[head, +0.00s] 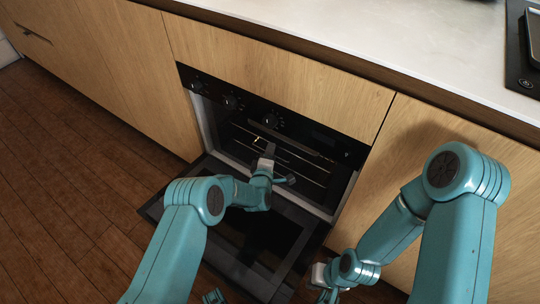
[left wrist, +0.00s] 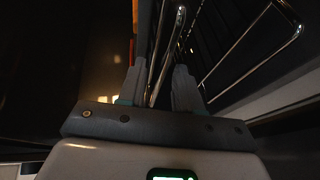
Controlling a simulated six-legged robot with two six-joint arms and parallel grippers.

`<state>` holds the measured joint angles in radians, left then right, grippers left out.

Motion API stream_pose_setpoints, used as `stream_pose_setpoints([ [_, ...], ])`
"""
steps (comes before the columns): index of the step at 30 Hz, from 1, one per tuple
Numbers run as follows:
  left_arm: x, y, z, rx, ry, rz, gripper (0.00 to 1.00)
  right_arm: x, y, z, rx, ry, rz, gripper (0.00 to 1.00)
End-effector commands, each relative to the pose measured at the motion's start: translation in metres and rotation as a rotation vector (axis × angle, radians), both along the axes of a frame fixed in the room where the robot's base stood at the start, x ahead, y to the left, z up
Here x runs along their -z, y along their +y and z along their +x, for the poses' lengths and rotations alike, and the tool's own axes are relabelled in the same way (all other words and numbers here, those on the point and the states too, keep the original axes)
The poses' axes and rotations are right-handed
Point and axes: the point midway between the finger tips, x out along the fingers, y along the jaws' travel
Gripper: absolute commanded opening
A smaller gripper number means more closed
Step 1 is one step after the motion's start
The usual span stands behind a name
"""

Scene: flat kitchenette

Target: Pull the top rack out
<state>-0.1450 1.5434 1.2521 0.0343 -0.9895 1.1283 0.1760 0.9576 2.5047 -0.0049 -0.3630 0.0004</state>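The oven (head: 285,125) is open, with its door (head: 255,235) folded down. The top rack (head: 290,150) is a set of thin metal wires inside the dark cavity. My left gripper (head: 268,150) reaches into the oven mouth at the rack's front. In the left wrist view, my left gripper (left wrist: 158,85) has its two fingers apart, with shiny rods of the rack (left wrist: 167,50) showing between and beyond them. I cannot tell whether the fingers touch the wire. My right gripper (head: 322,285) is low, near the door's right edge; its fingers are mostly hidden.
The control panel with knobs (head: 231,102) is just above the oven mouth. Wooden cabinet fronts (head: 130,70) flank the oven, and a pale countertop (head: 400,40) runs above. A dark hob (head: 525,50) lies at the right. The wooden floor (head: 60,190) is clear at the left.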

Motion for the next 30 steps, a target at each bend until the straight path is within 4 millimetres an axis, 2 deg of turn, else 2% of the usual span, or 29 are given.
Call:
stream_pose_setpoints([
  [9,-0.0002,-0.0006,0.0028,0.000,0.000,0.000,0.34,0.0009,0.0000,0.0001,0.000,0.000,0.000,0.00],
  [10,-0.0001,-0.0006,0.0028,0.000,0.000,0.000,0.27,0.0009,0.0000,0.0001,0.000,0.000,0.000,0.00],
  [12,-0.0001,-0.0005,0.0027,0.000,0.000,0.000,0.05,0.0009,0.0000,0.0001,0.000,0.000,0.000,0.00],
  [13,-0.0001,-0.0006,0.0027,0.000,0.000,0.000,0.00,0.0009,0.0000,0.0001,0.000,0.000,0.000,0.00],
  [23,0.0000,0.0003,0.0015,0.000,0.001,-0.001,0.00,0.0004,0.0000,0.0001,0.000,0.000,0.000,0.00],
  [30,-0.0002,0.0060,-0.0067,0.000,0.001,-0.002,0.00,-0.0017,0.0000,0.0001,0.000,0.000,0.000,0.00],
])
